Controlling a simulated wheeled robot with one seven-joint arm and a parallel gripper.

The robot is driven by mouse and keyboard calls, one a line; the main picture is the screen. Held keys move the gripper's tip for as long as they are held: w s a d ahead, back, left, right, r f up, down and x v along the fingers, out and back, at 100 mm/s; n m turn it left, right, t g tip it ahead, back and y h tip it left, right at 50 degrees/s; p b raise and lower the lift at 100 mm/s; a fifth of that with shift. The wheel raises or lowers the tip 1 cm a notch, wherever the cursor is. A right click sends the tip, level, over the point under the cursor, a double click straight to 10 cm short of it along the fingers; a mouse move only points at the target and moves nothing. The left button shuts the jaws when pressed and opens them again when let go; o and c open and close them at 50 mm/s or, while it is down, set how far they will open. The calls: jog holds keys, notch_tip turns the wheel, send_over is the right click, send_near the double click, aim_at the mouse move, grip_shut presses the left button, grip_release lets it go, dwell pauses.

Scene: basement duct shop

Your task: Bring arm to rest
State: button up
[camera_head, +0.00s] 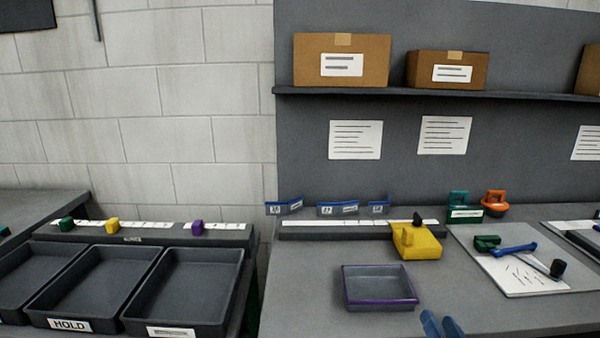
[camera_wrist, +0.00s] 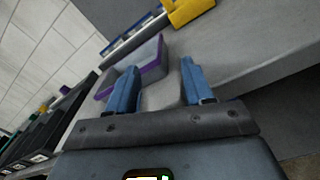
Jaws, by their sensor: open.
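My gripper (camera_head: 441,326) shows at the bottom edge of the head view, only its blue fingertips visible, near the front edge of the right-hand bench. In the wrist view my gripper (camera_wrist: 156,90) has its two blue fingers well apart, with nothing held between them. A grey tray with a purple rim (camera_head: 379,304) stands on the bench just behind and to the left of the fingertips. It also shows in the wrist view (camera_wrist: 150,69), beyond the fingers. The rest of my arm is out of the head view.
A yellow block-like object (camera_head: 418,244) sits behind the purple-rimmed tray. A white board (camera_head: 513,270) with a blue-handled tool (camera_head: 514,249) lies to the right. Dark bins (camera_head: 187,290) stand on the left bench, across a gap. Boxes (camera_head: 342,60) sit on a shelf above.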

jog(key=s+a+f+m+g, duration=0.1)
jog(key=s+a+m, duration=0.2)
jog(key=s+m, duration=0.8)
jog(key=s+a+f+m, duration=0.1)
jog(key=s+a+m, duration=0.25)
jog(key=s, duration=1.35)
jog(key=s+r+m+g, duration=0.1)
jog(key=s+r+m, duration=0.4)
jog(key=s+m, duration=0.3)
jog(key=s+r+m+g, duration=0.1)
jog(key=s+r+m, duration=0.5)
jog(key=s+m, duration=0.3)
jog(key=shift+s+a+h, duration=0.25)
jog(key=shift+s+h, duration=0.05)
jog(key=shift+s, duration=0.8)
jog(key=shift+c, duration=0.4)
